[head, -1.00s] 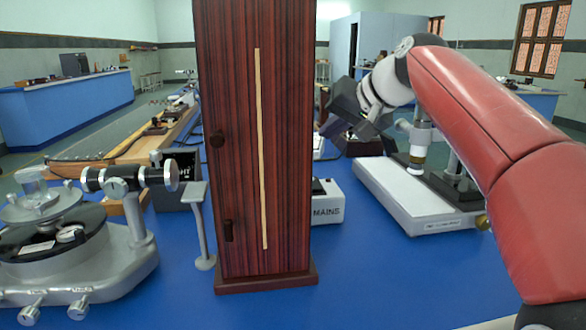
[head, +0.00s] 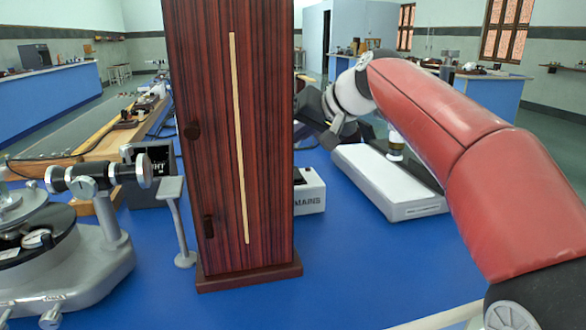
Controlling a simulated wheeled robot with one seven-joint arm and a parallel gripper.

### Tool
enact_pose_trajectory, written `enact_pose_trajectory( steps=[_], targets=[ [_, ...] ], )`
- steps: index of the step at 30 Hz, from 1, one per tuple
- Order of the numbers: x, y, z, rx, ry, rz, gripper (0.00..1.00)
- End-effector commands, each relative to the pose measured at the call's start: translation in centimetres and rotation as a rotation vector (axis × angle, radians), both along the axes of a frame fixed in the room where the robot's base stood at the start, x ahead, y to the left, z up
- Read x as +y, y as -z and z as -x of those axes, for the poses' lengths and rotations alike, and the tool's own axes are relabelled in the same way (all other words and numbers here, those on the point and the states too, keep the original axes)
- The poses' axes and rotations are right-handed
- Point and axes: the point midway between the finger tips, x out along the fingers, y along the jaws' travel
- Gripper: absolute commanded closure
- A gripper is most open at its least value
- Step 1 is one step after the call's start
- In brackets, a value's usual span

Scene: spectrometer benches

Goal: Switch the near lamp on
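A tall dark wooden housing (head: 267,150) with a pale vertical slit stands upright on the blue bench in the head view; it looks like the near lamp. Two dark knobs are on its front. A white box marked MAINS (head: 310,197) sits behind its right edge, partly hidden; no switch can be made out on it. My gripper (head: 310,112) is at the end of the red arm, beyond and just right of the housing, above the MAINS box. The housing's edge and the dark shapes there hide its fingertips, so I cannot see whether it is open.
A spectrometer (head: 75,240) stands at left, its telescope toward the housing. A small stand (head: 178,225) is just left of the housing. A white-based instrument (head: 385,185) lies under my arm at right. The blue bench top (head: 350,270) is clear in front.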

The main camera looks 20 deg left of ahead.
Motion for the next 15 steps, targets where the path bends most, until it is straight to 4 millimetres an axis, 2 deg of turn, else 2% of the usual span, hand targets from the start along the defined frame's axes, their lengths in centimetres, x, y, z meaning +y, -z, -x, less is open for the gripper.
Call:
enact_pose_trajectory(
  steps=[1, 6, 15],
  targets=[
    [0.1, 1.5, -0.1, -0.001, 0.000, 0.000, 1.00],
    [0.2, 3.3, -0.3, -0.001, 0.000, -0.001, 1.00],
    [0.3, 4.3, -0.5, -0.002, 0.000, -0.001, 1.00]
  ],
)
